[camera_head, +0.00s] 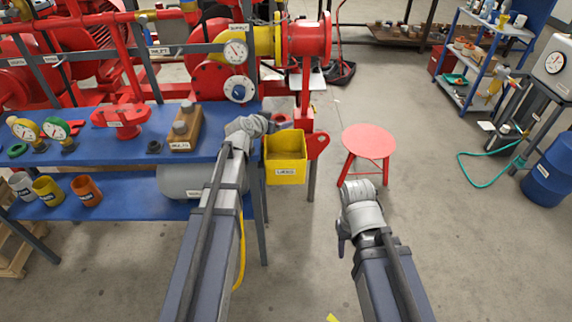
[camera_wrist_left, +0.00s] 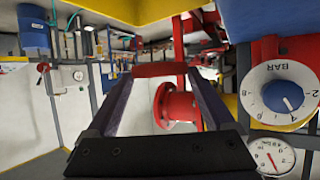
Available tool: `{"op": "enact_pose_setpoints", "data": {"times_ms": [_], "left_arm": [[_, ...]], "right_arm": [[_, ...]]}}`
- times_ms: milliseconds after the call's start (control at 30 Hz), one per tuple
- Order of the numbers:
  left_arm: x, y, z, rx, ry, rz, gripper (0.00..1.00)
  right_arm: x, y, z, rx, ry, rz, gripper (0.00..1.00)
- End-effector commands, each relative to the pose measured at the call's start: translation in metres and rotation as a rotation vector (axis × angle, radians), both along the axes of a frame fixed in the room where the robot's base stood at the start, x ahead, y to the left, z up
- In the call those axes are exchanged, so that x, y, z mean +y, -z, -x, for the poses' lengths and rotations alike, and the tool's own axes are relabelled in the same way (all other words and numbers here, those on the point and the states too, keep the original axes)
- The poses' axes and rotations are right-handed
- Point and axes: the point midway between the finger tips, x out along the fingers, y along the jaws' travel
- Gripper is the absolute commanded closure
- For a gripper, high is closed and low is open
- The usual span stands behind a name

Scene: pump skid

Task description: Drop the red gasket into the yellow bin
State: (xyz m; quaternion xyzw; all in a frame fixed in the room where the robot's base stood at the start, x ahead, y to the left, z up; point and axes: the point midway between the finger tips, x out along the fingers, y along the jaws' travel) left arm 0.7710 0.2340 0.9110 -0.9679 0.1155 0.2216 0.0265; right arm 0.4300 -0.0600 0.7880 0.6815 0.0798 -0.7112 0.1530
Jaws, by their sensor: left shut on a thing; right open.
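The red gasket (camera_head: 283,121) is held in my left gripper (camera_head: 273,122), just above the back rim of the yellow bin (camera_head: 285,170) in the head view. The bin has a white label on its front and hangs at the right end of the blue bench. In the left wrist view the gasket (camera_wrist_left: 160,69) shows as a red edge between the two dark fingertips, and a yellow surface, likely the bin (camera_wrist_left: 130,10), fills the top. My right gripper (camera_head: 343,235) is open and empty over the floor, partly hidden by its wrist.
The blue bench (camera_head: 100,145) carries gauges, a red flanged part and a wooden block. A red stool (camera_head: 369,142) stands right of the bin. The floor at front right is clear.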

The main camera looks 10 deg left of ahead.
Motion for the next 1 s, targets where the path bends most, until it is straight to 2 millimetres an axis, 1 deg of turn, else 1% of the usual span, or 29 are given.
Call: {"op": "enact_pose_setpoints", "data": {"times_ms": [33, 233, 333, 600, 633, 700, 733, 1000], "left_arm": [[0.0, 0.012, 0.0, 0.0, 0.0, 0.0, 0.67], [0.0, 0.033, 0.0, 0.0, 0.0, 0.0, 0.67], [0.0, 0.036, 0.0, 0.0, 0.0, 0.0, 0.67], [0.0, 0.035, 0.0, 0.0, 0.0, 0.0, 0.67], [0.0, 0.035, 0.0, 0.0, 0.0, 0.0, 0.1], [0.0, 0.035, 0.0, 0.0, 0.0, 0.0, 0.02], [0.0, 0.035, 0.0, 0.0, 0.0, 0.0, 0.0], [0.0, 0.034, 0.001, 0.0, 0.0, 0.0, 0.0]], "right_arm": [[0.0, 0.012, 0.0, 0.0, 0.0, 0.0, 0.5], [0.0, 0.033, 0.0, 0.0, 0.0, 0.0, 0.5], [0.0, 0.036, 0.0, 0.0, 0.0, 0.0, 0.5], [0.0, 0.035, 0.0, 0.0, 0.0, 0.0, 0.5], [0.0, 0.035, 0.0, 0.0, 0.0, 0.0, 0.5], [0.0, 0.035, 0.0, 0.0, 0.0, 0.0, 0.5], [0.0, 0.035, 0.0, 0.0, 0.0, 0.0, 0.5], [0.0, 0.034, 0.0, 0.0, 0.0, 0.0, 0.5]]}}
